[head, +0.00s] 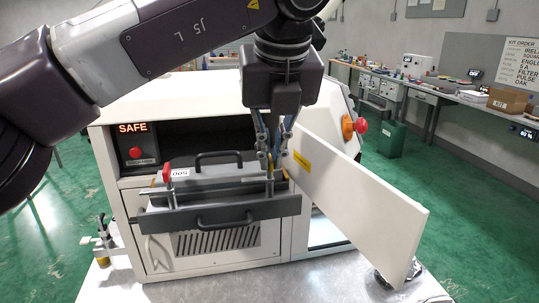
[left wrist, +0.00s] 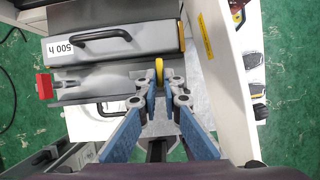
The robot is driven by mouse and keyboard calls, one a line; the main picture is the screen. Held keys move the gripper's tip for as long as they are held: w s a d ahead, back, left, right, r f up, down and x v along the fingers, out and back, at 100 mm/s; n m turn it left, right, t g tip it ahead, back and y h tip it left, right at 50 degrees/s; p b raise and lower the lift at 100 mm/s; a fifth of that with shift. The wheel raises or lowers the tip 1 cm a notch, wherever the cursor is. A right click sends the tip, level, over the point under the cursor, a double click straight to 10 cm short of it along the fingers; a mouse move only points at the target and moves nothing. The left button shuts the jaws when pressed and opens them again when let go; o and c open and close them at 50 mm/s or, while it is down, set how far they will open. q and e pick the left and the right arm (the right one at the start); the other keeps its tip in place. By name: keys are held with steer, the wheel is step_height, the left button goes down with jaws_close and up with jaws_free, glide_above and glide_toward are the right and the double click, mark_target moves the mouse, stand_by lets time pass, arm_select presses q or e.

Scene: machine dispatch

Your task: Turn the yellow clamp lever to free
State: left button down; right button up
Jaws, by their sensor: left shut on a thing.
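The yellow clamp lever (left wrist: 159,70) shows upright between my fingertips in the left wrist view, at the right end of a grey unit labelled 500 h (left wrist: 88,38). My left gripper (left wrist: 160,92) is shut on the lever. In the head view my left gripper (head: 271,160) reaches down into the machine's opening, and its fingers mostly hide the lever. My right gripper is not in view.
A white door panel (head: 365,205) stands open just right of my gripper. A dark handle bar (head: 235,213) crosses the front below. A SAFE display (head: 132,128) is lit at left. A red knob (head: 360,126) is on the right side. Workbenches (head: 440,93) stand behind at right.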

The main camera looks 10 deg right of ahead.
arm_select(q)
steer(key=shift+n, duration=0.4)
steer(key=c, duration=2.1)
jaws_free()
steer(key=shift+r, duration=0.1)
steer(key=v, duration=1.2)
steer(key=shift+d, duration=0.2)
